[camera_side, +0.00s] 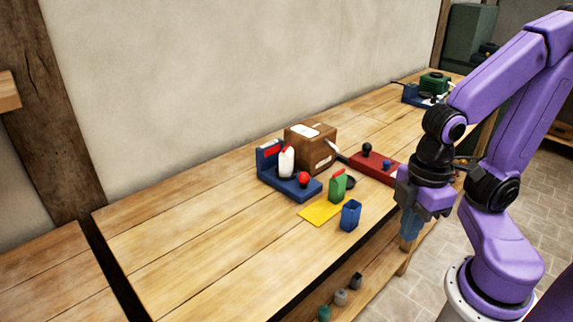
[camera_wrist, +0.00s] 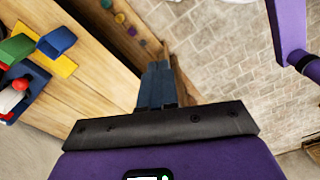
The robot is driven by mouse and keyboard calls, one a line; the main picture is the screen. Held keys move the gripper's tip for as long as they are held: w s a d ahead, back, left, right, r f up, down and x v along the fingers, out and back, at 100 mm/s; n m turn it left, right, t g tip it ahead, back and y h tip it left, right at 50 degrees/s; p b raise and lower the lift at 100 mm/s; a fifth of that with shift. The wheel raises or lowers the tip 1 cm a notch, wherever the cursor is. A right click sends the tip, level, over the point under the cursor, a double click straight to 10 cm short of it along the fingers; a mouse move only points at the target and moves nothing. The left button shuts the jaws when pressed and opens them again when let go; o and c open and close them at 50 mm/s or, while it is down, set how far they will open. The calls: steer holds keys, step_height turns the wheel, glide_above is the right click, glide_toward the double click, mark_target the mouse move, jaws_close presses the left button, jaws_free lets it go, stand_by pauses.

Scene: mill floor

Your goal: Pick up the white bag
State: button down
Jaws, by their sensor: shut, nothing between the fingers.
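The white bag (camera_side: 287,162) is a small upright white shape standing on a blue L-shaped stand (camera_side: 292,188) with a red ball (camera_side: 304,179) at its front. In the wrist view, the white bag (camera_wrist: 8,99) shows only partly at the left edge, with the ball over part of it. My gripper (camera_side: 410,232) hangs beyond the table's front edge, well to the right of the bag and apart from it. Its two blue fingers (camera_wrist: 157,80) are together with nothing between them.
A brown box (camera_side: 310,146) stands right behind the bag. A red block (camera_side: 374,166), green container (camera_side: 338,186), yellow sheet (camera_side: 320,213) and blue cup (camera_side: 351,215) lie around it. The left of the table (camera_side: 180,240) is clear. Several small items sit on a lower shelf.

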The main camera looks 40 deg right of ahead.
steer(key=c, duration=0.6)
jaws_free()
